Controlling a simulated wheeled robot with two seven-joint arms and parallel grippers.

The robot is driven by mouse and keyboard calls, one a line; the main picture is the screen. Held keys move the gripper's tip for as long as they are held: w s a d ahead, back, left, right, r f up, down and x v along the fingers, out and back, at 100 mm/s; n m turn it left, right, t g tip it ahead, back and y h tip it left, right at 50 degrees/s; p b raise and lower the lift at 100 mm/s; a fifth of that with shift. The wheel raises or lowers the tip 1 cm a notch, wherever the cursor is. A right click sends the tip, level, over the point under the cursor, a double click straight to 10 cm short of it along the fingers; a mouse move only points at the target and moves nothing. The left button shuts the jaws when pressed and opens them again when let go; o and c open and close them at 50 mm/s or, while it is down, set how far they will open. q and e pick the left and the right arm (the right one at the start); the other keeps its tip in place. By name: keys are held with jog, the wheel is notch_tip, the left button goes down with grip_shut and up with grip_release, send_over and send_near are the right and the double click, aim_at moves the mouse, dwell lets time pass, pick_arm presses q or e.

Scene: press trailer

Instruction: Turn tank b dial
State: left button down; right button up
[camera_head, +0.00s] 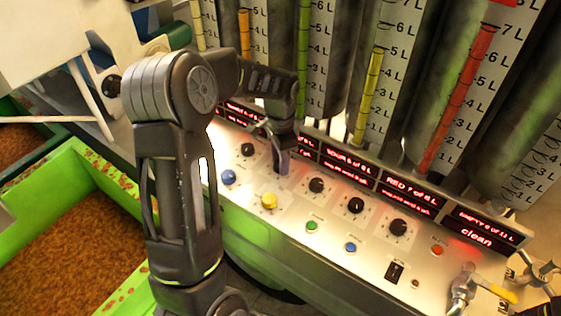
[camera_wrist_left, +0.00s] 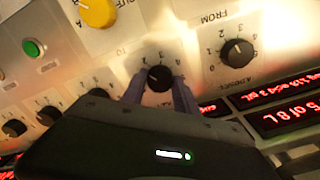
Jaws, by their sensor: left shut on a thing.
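A black dial (camera_wrist_left: 160,77) with numbers around it and a "TO" label beside it sits on the pale sloped panel. My left gripper (camera_wrist_left: 159,84) has one finger on each side of this dial and is shut on it in the left wrist view. In the head view my left gripper (camera_head: 283,166) reaches down onto the panel (camera_head: 330,228), and its fingers hide the dial. The dial's pointer setting is too small to read. My right gripper is not in view.
Another black dial (camera_wrist_left: 237,52) is close by, and several more line the panel. Red displays (camera_head: 408,190) and scaled tubes rise behind. A metal tap (camera_head: 463,288) is at lower right.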

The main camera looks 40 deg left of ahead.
pick_arm(q)
jog(key=shift+m, duration=1.1)
jog(key=c, duration=0.9)
grip_release()
jog(key=shift+r, duration=0.1)
notch_tip(320, 180, up, 8)
jog(key=shift+f+b, duration=0.15)
jog(key=shift+b, duration=0.6)
